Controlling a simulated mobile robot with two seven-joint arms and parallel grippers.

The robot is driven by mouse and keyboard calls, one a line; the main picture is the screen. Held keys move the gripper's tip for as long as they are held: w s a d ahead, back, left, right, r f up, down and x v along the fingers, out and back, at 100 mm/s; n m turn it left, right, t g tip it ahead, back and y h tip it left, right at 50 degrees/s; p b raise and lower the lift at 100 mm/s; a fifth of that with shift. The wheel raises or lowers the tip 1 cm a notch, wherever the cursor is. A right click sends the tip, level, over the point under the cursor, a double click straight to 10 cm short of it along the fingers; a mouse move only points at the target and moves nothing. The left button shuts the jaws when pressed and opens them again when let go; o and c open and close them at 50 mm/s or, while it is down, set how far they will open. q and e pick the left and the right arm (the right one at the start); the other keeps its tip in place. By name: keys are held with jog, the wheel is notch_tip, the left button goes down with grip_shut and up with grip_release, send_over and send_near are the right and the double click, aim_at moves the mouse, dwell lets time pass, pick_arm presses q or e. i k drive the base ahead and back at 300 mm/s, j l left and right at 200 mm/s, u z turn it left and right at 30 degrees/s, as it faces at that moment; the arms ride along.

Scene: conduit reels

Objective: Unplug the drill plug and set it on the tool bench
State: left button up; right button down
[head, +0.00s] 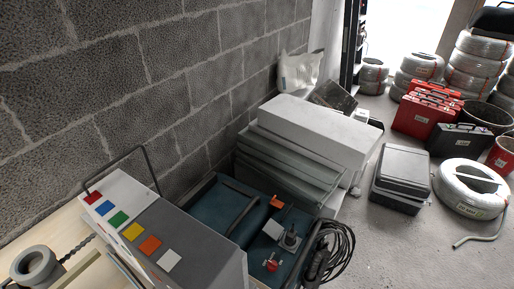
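I cannot pick out the drill plug for certain. A black cable coil (341,247) hangs at the right side of a teal case (213,202), with a dark elongated part among its loops; I cannot tell whether that is a plug. On the teal case are an orange piece (277,202), a grey square plate with a knob (287,237) and a small red piece (271,265). A light wooden surface (62,238) at the lower left may be the tool bench. Neither of my grippers is in view.
A grey-white box with coloured squares (205,246) and a grey ring-shaped part (36,266) stand at lower left. Stacked grey and white boxes (318,133) line the block wall. Dark cases (402,172), red cases (424,112) and conduit reels (469,187) stand right. Floor between is clear.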

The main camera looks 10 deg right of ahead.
aim_at(291, 235)
jog(key=i+l+u, duration=0.35)
jog(key=l, duration=0.15)
jog(key=i+l+u, duration=0.35)
jog(key=l, duration=0.25)
jog(key=l+u, duration=0.35)
jog(key=l, duration=0.25)
jog(key=i+l+u, duration=0.15)
jog(key=l+u, duration=0.2)
jog(key=l, duration=0.4)
jog(key=l+u, duration=0.35)
jog(key=l, duration=0.3)
